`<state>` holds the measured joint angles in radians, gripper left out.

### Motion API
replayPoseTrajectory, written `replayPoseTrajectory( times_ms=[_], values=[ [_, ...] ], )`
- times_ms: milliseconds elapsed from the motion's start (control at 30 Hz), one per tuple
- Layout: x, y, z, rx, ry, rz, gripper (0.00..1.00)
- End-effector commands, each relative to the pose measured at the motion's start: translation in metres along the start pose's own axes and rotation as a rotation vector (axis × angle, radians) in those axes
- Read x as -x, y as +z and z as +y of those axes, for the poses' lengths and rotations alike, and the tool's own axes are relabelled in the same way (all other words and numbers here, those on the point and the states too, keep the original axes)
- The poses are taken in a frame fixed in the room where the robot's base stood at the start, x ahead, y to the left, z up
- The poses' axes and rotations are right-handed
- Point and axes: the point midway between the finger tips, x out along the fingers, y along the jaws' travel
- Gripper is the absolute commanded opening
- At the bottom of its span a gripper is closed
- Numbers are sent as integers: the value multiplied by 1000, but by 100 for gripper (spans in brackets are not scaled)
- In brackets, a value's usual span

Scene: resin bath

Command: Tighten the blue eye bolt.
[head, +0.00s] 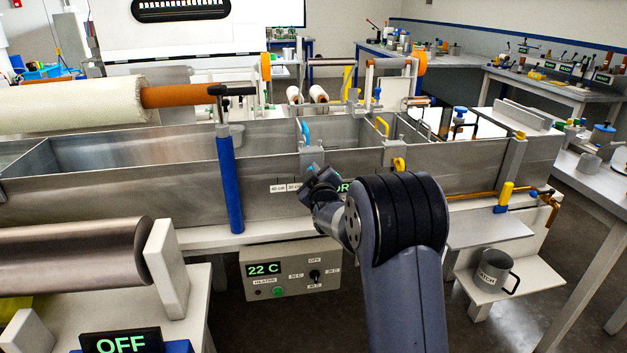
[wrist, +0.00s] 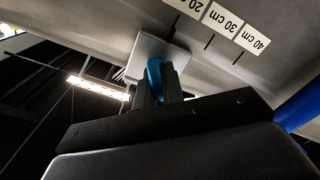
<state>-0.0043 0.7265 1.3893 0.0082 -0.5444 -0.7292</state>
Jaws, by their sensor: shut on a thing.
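The blue eye bolt (wrist: 155,73) sits at a grey metal bracket (wrist: 150,50) in the wrist view. My gripper (wrist: 160,88) is shut on it, with its dark fingers hiding part of the bolt. In the head view my gripper (head: 314,172) is at the front wall of the steel bath, just below the bracket (head: 312,151) on its rim. Only specks of blue show there between the fingers.
A blue handle (head: 305,132) stands above the bracket. Right of it are a yellow handle (head: 382,126) and a yellow eye bolt (head: 399,163). A blue post (head: 230,185) rises left of my gripper. A control box (head: 291,270) reading 22 C is below.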

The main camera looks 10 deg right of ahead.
Motion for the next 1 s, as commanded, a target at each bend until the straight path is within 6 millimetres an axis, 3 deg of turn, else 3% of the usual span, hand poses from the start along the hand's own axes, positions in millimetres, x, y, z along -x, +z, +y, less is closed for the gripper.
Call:
replayPoseTrajectory(
  times_ms=[600,1000],
  values=[
    [0,3,1,-513,1,2,0],
    [0,2,3,-673,1,1,0]
  ],
)
